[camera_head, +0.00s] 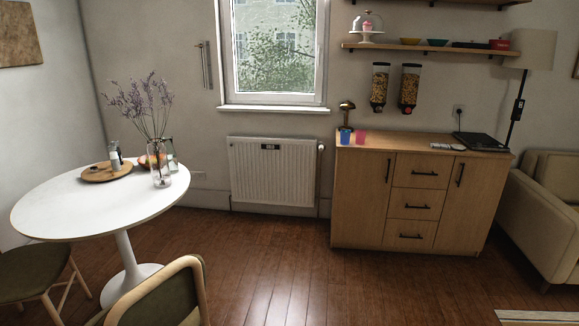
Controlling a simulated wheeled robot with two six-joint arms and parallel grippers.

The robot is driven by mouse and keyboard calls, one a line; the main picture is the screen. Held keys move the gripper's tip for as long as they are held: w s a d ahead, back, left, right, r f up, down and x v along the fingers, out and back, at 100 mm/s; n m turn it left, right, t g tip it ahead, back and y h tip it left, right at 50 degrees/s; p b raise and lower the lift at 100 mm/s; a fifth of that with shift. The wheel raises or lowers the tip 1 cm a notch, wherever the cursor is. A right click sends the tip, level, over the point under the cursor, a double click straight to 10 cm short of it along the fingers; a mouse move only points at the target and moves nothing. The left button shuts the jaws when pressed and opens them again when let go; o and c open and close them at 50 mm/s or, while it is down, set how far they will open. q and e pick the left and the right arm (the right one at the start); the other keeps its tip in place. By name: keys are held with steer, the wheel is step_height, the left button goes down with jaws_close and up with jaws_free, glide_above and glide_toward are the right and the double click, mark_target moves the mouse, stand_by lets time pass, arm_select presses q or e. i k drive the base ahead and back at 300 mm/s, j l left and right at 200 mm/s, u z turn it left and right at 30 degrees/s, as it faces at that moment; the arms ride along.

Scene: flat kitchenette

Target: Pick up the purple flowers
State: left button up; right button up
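The purple flowers (143,103) are thin lavender sprigs fanning out above a clear glass vase (161,172). The vase stands upright near the right edge of a round white table (60,208) at the left. The stems run down into the glass. Neither of my grippers is in view, so I cannot tell whether they are open or shut.
Chairs (165,291) (30,270) flank the table. A wooden cabinet (361,210) and sofa (551,205) stand right. The middle floor (270,262) is clear.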

mark_target(165, 95)
steer(key=i+l+z, duration=0.15)
steer(key=i, duration=0.4)
steer(key=i+l+z, duration=0.15)
steer(key=i, duration=0.4)
steer(key=i+l+z, duration=0.15)
steer(key=i, duration=0.4)
steer(key=i+j+u, duration=0.1)
steer(key=i+u, duration=0.3)
steer(key=i, duration=0.15)
steer(key=i+u, duration=0.35)
steer(key=i, duration=0.2)
steer(key=i+l+u, duration=0.25)
steer(key=i+u, duration=0.15)
steer(key=i, duration=0.15)
